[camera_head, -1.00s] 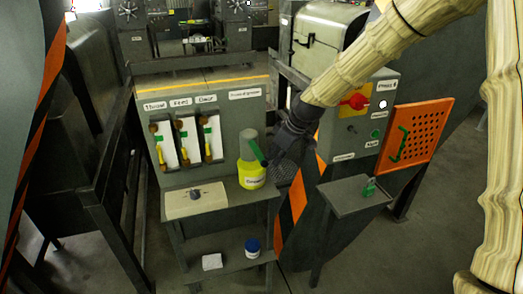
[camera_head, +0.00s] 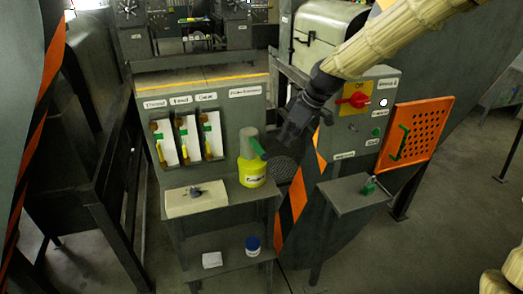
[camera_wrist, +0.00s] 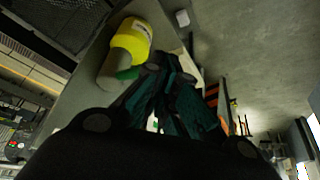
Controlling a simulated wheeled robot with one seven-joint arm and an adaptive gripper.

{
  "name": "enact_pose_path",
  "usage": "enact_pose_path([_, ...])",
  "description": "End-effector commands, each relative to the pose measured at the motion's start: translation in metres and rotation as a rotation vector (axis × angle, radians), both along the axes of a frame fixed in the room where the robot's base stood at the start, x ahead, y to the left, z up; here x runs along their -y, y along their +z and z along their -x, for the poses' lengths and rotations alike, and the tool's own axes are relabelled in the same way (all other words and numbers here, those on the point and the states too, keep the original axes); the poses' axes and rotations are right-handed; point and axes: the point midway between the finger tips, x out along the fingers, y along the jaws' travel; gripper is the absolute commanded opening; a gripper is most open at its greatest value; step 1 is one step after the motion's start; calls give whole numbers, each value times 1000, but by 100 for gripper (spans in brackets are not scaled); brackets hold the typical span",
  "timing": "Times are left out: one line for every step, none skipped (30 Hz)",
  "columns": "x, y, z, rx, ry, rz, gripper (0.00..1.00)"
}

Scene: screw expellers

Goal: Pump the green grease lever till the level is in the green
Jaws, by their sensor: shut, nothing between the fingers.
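The grease pump has a yellow base (camera_head: 252,174) and a grey upper cylinder (camera_head: 248,143), and stands on the right of the bench. Its green lever (camera_head: 258,147) slants down to the right from the cylinder. The pump also shows in the wrist view (camera_wrist: 131,40), with the lever (camera_wrist: 128,73) beside my fingers. My gripper (camera_head: 286,143) is shut and empty, just right of the lever and apart from it in the head view. Its dark fingers also show in the wrist view (camera_wrist: 168,105). Three white gauge panels (camera_head: 187,140) carry green marks and yellow parts; their exact level is too small to read.
A beige block (camera_head: 205,203) with a small dark knob lies on the bench. A blue-lidded jar (camera_head: 252,245) and a white block (camera_head: 211,259) sit on the lower shelf. A control box with a red switch (camera_head: 355,100) and an orange perforated panel (camera_head: 418,133) stand right.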

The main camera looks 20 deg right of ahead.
Motion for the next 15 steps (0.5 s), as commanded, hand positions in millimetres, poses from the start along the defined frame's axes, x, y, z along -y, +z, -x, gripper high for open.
enact_pose_path([2, 6, 2, 1, 0, -1, 0])
enact_pose_path([3, 9, 3, 1, 0, -1, 0])
enact_pose_path([4, 13, 4, 1, 0, -1, 0])
enact_pose_path([5, 15, 5, 1, 1, 0, 0])
enact_pose_path([6, 17, 6, 1, 0, -1, 0])
enact_pose_path([7, 19, 7, 0, 0, 0, 0])
enact_pose_path([7, 20, 8, 0, 0, 0, 0])
enact_pose_path([7, 21, 8, -1, 0, 0, 0])
enact_pose_path([8, 23, 9, -1, 1, 0, 0])
enact_pose_path([8, 23, 9, -1, 0, 0, 0])
enact_pose_path([8, 24, 9, -1, 0, 0, 0])
enact_pose_path([9, 24, 9, -1, 0, 0, 0])
enact_pose_path([9, 24, 9, -1, 0, 0, 0])
enact_pose_path([9, 25, 9, -1, 0, 0, 0])
enact_pose_path([9, 24, 9, -1, 0, 0, 0])
